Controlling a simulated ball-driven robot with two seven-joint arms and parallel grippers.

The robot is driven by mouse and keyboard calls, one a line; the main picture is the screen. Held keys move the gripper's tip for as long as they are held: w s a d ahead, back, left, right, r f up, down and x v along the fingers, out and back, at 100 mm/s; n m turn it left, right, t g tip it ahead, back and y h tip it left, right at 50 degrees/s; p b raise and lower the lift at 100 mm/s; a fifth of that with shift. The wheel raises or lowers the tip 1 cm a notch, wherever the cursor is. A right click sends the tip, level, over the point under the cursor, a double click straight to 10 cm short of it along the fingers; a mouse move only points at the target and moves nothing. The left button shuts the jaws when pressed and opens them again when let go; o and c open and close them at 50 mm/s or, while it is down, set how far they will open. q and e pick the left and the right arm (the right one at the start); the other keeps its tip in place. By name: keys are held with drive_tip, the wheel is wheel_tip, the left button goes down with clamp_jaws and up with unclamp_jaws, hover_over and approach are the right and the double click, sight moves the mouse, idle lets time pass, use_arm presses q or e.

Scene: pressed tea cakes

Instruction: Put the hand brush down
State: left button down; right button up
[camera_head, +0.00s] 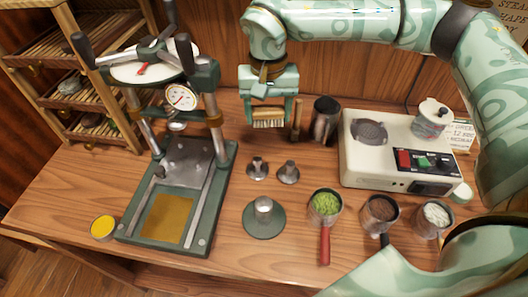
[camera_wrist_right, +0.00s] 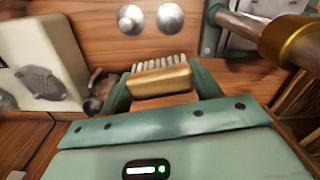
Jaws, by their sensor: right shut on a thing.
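The hand brush (camera_head: 268,123) has a wooden body and pale bristles. My right gripper (camera_head: 270,117) is shut on it at the back of the table, between the press and the dark metal cup. In the right wrist view the brush (camera_wrist_right: 161,77) sits crosswise between the two green fingers of the gripper (camera_wrist_right: 162,88). Whether the brush touches the tabletop is hard to tell; in the wrist view its bristles face the table. My left gripper does not show.
The green press (camera_head: 180,180) stands left of the brush. The dark cup (camera_head: 325,120) and white heater box (camera_head: 400,150) are on its right. Two small metal pieces (camera_head: 257,168) stand in front. A green-filled cup (camera_head: 325,205) with a red handle is nearer. Bare wood (camera_head: 235,230) shows between.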

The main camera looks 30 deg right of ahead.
sight(263, 146)
drive_tip(key=w+f+b, duration=0.1)
drive_tip(key=f+b, duration=0.1)
drive_tip(key=f, duration=0.2)
drive_tip(key=w+d+f+m+b, duration=0.1)
drive_tip(key=w+f+b, duration=0.1)
drive_tip(key=f, duration=0.3)
drive_tip(key=w+f+m+b, duration=0.1)
drive_tip(key=w+f+b, duration=0.1)
drive_tip(key=f, duration=0.3)
drive_tip(key=shift+w+d+b, duration=0.2)
drive_tip(key=shift+d+b, duration=0.05)
drive_tip(key=shift+b, duration=0.3)
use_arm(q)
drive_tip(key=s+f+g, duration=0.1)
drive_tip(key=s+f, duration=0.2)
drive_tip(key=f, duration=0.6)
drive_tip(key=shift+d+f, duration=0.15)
use_arm(e)
drive_tip(key=shift+r, duration=0.2)
drive_tip(key=o, duration=1)
drive_tip(key=shift+f, duration=0.15)
drive_tip(key=shift+c, duration=0.2)
